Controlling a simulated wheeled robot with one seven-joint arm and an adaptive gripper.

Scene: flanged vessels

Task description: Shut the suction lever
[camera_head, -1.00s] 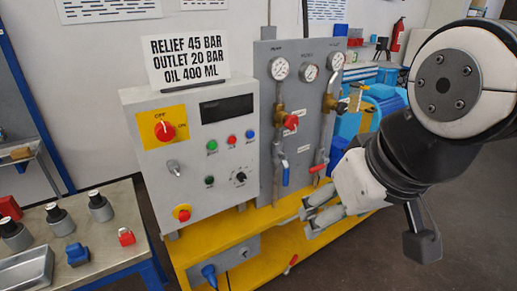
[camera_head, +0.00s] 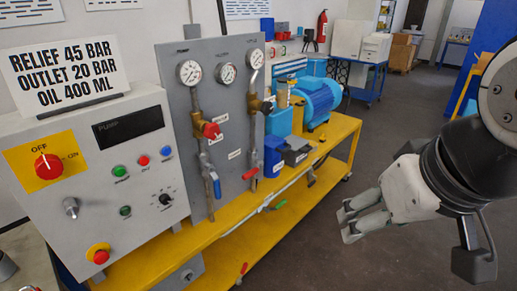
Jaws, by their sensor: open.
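Several small levers show on the yellow bench rig, and I cannot read which is the suction lever. A blue lever (camera_head: 216,187) hangs down on the left pipe, and a red lever (camera_head: 251,173) sits on the right pipe. Lower down are a green lever (camera_head: 279,205) by the bench edge and a red lever (camera_head: 243,268) on the lower deck. My gripper (camera_head: 346,222) is open and empty, over the floor to the right of the bench, apart from all the levers.
A grey panel (camera_head: 178,130) carries gauges and pipes. A control box (camera_head: 95,215) with a sign stands at left. A blue motor (camera_head: 318,100) sits at the bench's far end. The yellow bench frame (camera_head: 335,140) bounds open grey floor (camera_head: 395,125) on the right.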

